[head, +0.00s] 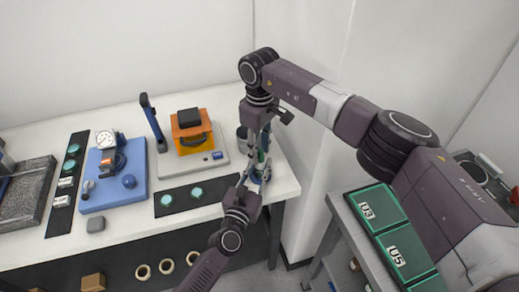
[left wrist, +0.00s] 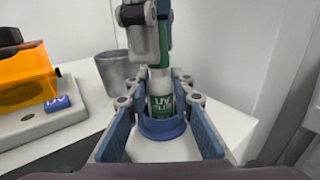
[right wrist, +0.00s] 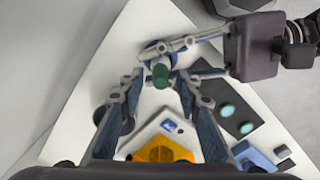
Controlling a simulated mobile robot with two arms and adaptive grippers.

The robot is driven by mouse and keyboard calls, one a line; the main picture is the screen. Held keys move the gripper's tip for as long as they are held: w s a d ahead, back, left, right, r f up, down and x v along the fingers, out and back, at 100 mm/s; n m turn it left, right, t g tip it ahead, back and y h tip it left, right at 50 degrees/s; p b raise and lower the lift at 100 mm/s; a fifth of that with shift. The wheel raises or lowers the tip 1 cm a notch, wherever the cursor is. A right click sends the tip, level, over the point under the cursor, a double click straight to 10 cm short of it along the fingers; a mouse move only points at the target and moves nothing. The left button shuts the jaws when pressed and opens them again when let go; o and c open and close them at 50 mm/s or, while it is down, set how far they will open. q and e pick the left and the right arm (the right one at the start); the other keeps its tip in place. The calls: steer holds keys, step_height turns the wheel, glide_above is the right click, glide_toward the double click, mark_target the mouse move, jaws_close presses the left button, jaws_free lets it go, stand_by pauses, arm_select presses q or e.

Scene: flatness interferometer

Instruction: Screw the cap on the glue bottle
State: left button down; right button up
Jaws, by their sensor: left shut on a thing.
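The white glue bottle (left wrist: 161,90) with a green "UV" label stands upright in a blue ring holder (left wrist: 161,130). My left gripper (head: 257,177) is shut on the bottle, its fingers on either side in the left wrist view. The green cap (right wrist: 160,76) is above the bottle's white top, roughly in line with it; I cannot tell whether its thread is engaged. In the left wrist view a right finger partly hides the cap (left wrist: 166,35).
A grey cup (left wrist: 118,72) stands beside the bottle. An orange-windowed instrument (head: 192,137) on a pale base and a blue fixture (head: 114,178) with a dial are to the left. Teal discs lie on a dark mat (head: 177,202). Green U3 and U5 trays (head: 376,208) are at right.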

steer(key=shift+r, duration=2.25)
steer(key=shift+c, duration=0.5)
